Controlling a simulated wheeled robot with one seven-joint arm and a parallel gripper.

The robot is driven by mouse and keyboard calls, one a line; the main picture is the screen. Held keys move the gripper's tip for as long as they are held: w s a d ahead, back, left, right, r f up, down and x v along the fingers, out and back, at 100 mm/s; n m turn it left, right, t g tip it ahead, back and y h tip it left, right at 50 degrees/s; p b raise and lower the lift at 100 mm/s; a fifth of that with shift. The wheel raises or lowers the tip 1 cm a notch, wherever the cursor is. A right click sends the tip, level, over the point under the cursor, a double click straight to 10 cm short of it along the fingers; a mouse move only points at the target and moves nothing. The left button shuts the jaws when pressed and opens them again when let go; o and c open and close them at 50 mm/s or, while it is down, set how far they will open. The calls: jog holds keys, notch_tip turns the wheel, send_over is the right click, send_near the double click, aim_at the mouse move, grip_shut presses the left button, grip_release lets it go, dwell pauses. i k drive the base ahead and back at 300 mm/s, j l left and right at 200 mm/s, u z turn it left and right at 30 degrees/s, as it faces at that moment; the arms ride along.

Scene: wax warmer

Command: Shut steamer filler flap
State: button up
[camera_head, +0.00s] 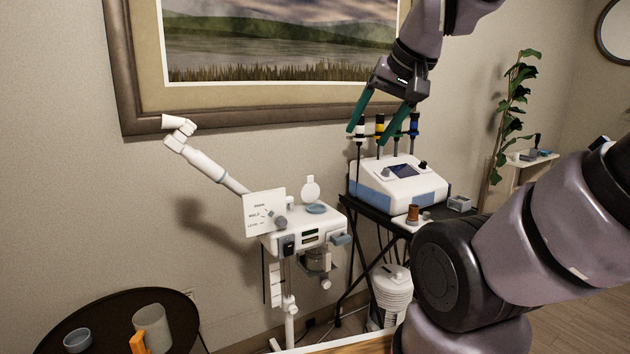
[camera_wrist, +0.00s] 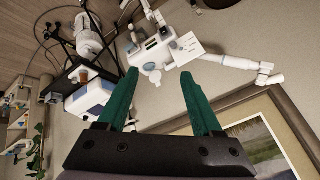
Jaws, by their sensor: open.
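The white steamer (camera_head: 300,238) stands on a pole left of the black cart, its long arm raised to the left. Its round white filler flap (camera_head: 310,188) stands up behind a blue-grey ring (camera_head: 317,208) on the top, so the flap is open. In the wrist view the steamer (camera_wrist: 160,50) is seen beyond and between my fingers, with the flap (camera_wrist: 155,77) small at its lower edge. My gripper (camera_head: 370,134) is open and empty, high above and to the right of the flap, with clear space between them. Its green fingers also show in the wrist view (camera_wrist: 158,80).
A white-and-blue device (camera_head: 398,186) with bottles on thin posts stands on the black cart, below my gripper. A white label card (camera_head: 264,213) stands at the steamer's left. A framed picture (camera_head: 280,95) hangs behind. A dark round table (camera_head: 110,310) is at lower left.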

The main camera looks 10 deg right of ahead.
aim_at(310, 192)
jog(key=i+z, duration=0.15)
jog(key=i+l+u, duration=0.1)
jog(key=i, duration=0.7)
